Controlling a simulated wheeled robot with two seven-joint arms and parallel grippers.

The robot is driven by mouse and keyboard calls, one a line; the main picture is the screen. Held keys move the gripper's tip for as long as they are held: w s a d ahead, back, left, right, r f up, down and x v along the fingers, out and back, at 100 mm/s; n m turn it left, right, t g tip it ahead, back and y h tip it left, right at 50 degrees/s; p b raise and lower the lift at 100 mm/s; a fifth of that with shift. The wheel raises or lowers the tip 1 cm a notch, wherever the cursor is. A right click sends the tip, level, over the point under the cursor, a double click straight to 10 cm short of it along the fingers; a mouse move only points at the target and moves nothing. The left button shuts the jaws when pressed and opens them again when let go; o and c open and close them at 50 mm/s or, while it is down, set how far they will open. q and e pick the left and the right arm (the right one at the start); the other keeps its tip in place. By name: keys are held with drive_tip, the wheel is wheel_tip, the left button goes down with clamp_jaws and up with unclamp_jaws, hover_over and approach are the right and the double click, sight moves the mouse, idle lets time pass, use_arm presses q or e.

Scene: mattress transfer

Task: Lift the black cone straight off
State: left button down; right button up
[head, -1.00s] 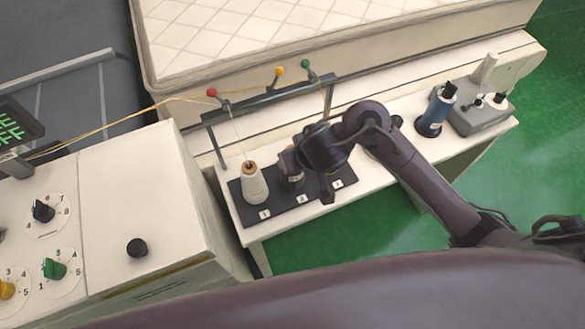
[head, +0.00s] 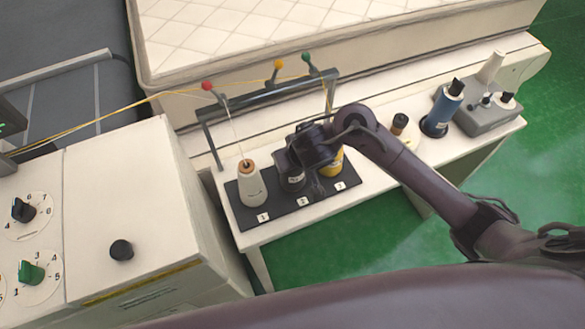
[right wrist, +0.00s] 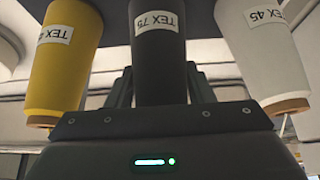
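The black cone (head: 293,180) stands on the dark rack base (head: 325,196), at the middle place between the white cone and the yellow cone. My right gripper (head: 298,160) is over it, and the arm hides most of it in the head view. In the right wrist view the black cone (right wrist: 160,50), labelled TEX 75, appears upside down between the two fingers of my right gripper (right wrist: 160,80). The fingers lie against both its sides with no clear gap. Whether its bottom is clear of the base is hidden. My left gripper is not in view.
The white cone (head: 252,187) and yellow cone (head: 335,163) stand close on either side. A thread bar (head: 270,97) with coloured balls rises behind.

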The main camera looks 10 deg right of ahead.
clamp_jaws()
drive_tip(key=shift+r, duration=0.1)
wheel_tip(320, 180, up, 10)
drive_tip(key=p, duration=0.7)
drive_tip(key=shift+p, duration=0.3)
